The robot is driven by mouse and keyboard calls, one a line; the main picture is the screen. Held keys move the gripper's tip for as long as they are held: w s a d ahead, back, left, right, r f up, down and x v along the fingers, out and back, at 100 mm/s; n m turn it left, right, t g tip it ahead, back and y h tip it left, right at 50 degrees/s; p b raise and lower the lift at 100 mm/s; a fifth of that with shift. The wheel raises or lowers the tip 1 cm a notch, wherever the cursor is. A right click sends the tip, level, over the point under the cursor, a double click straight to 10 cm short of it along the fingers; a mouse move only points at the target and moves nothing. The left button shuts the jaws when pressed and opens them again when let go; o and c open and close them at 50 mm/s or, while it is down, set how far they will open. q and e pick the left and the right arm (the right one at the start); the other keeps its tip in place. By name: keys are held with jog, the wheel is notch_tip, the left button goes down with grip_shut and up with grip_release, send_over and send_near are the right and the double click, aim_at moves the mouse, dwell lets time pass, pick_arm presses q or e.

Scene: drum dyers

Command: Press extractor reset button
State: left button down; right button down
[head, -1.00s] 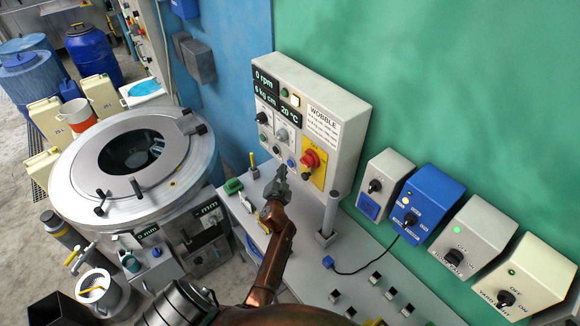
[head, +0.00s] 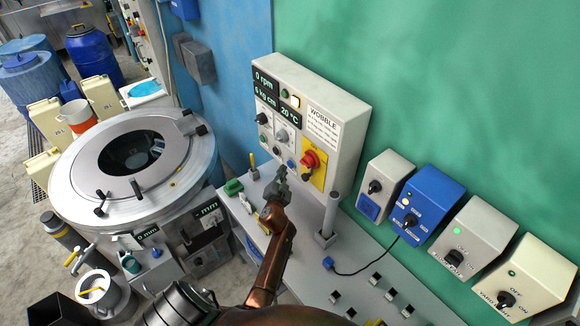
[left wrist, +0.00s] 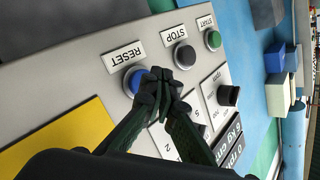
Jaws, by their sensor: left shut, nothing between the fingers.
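The control box (head: 328,104) stands against the green wall in the head view. In the left wrist view its panel (left wrist: 78,56) shows a blue button (left wrist: 132,78) under a RESET label (left wrist: 124,56). The blue button also shows small in the head view (head: 291,164). My left gripper (left wrist: 162,80) is shut and empty, its fingertips close beside the blue button's right side in the wrist view. I cannot tell whether they touch the button or the panel. My right gripper is not in view.
A dark STOP button (left wrist: 184,54) and a green START button (left wrist: 213,40) sit beside the reset button. A red rotary switch (head: 309,160) on yellow is right of it. A grey post (head: 331,214) stands on the bench, right of my arm. The steel drum machine (head: 75,180) is left.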

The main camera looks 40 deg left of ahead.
pick_arm(q)
jog(key=shift+w, duration=0.15)
jog(key=shift+w+d+b, duration=0.1)
jog(key=shift+w+b, duration=0.25)
jog(key=shift+w+d+b, duration=0.15)
jog(key=shift+w+b, duration=0.15)
jog(key=shift+w, duration=0.15)
dwell(0.8)
jog(key=shift+s, duration=0.2)
jog(key=shift+s+a+p, duration=0.25)
jog(key=shift+s+p, duration=0.2)
jog(key=shift+s, duration=0.25)
